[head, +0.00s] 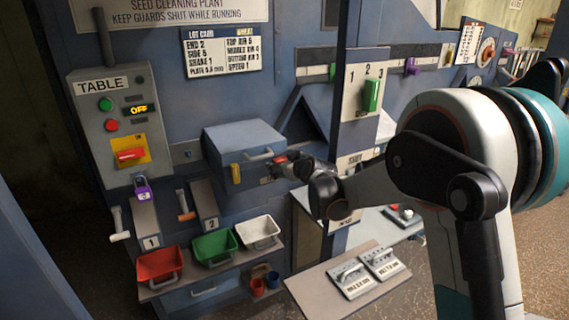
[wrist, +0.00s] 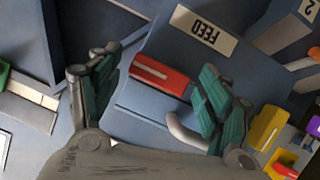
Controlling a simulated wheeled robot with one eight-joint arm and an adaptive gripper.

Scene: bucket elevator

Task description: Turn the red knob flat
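A red knob (wrist: 160,74) with a white line along it sits on the blue box (wrist: 185,50) marked FEED. In the wrist view its long side lies roughly along the FEED label. My gripper (wrist: 158,92) is open, with one green-padded finger on each side of this knob and visible gaps to it. In the head view my gripper (head: 290,168) is at the right side of the box, and only a bit of the red knob (head: 281,160) shows. Another red knob (head: 130,155) sits on a yellow plate of the TABLE panel, away from my gripper.
A curved grey handle (wrist: 185,133) on the box is close to one finger. A yellow tab (head: 236,174) hangs at the box front. Red (head: 160,264), green (head: 215,247) and white (head: 258,232) bins stand below. A bench (head: 320,292) with metal plates is at lower right.

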